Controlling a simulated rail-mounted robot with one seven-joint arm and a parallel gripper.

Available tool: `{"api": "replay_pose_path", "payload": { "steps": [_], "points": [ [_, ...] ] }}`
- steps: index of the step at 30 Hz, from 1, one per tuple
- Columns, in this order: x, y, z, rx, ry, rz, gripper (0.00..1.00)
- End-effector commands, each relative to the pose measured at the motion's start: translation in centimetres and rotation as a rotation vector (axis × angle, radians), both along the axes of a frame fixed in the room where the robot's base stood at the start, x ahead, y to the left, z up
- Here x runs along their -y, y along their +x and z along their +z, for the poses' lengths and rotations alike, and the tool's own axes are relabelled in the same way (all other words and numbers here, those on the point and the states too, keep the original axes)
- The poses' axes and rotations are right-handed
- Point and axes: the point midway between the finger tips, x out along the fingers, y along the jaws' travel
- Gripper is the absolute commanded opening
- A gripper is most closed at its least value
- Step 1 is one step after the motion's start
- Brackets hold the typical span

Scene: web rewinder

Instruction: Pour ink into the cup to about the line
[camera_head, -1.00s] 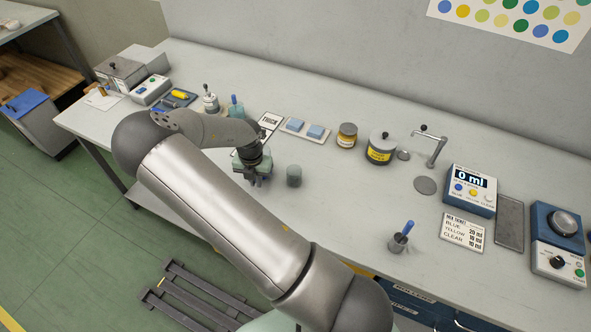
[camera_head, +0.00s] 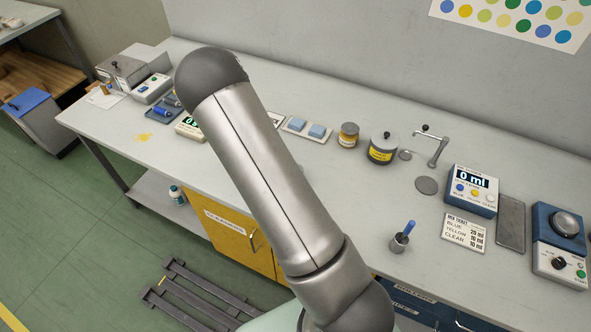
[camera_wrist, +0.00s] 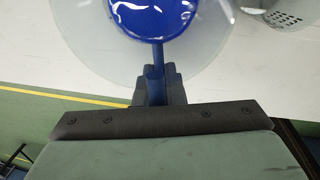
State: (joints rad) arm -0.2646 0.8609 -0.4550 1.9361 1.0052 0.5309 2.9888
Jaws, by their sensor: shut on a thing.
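In the wrist view my gripper (camera_wrist: 154,92) is shut on a narrow blue stem (camera_wrist: 157,55), which looks like a handle. The stem leads up to a glossy blue surface (camera_wrist: 155,12), cut off by the top edge. A wide clear, see-through round vessel (camera_wrist: 100,45) surrounds this blue. I cannot tell whether the blue is ink in the vessel or part of the held thing. No fill line can be made out. In the head view my arm hides my gripper and whatever it holds.
A perforated grey container (camera_wrist: 290,14) shows upper right in the wrist view. A metal cup with a blue handle (camera_head: 399,243), a yellow-labelled pot (camera_head: 382,153) and a 0 ml display (camera_head: 471,183) stand right.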

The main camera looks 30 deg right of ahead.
Motion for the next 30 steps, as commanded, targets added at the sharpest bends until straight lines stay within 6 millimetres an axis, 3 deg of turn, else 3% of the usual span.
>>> {"api": "replay_pose_path", "payload": {
  "steps": [13,20,24,30],
  "points": [
    [1.0,-0.6,1.0,0.17,0.156,-0.007,0.0],
    [1.8,-1.3,0.1,0.295,0.27,-0.003,0.0],
    [2.7,-2.1,1.1,0.406,0.369,-0.003,0.0],
    [2.4,-2.1,3.5,0.482,0.455,0.002,0.0]
  ]
}}
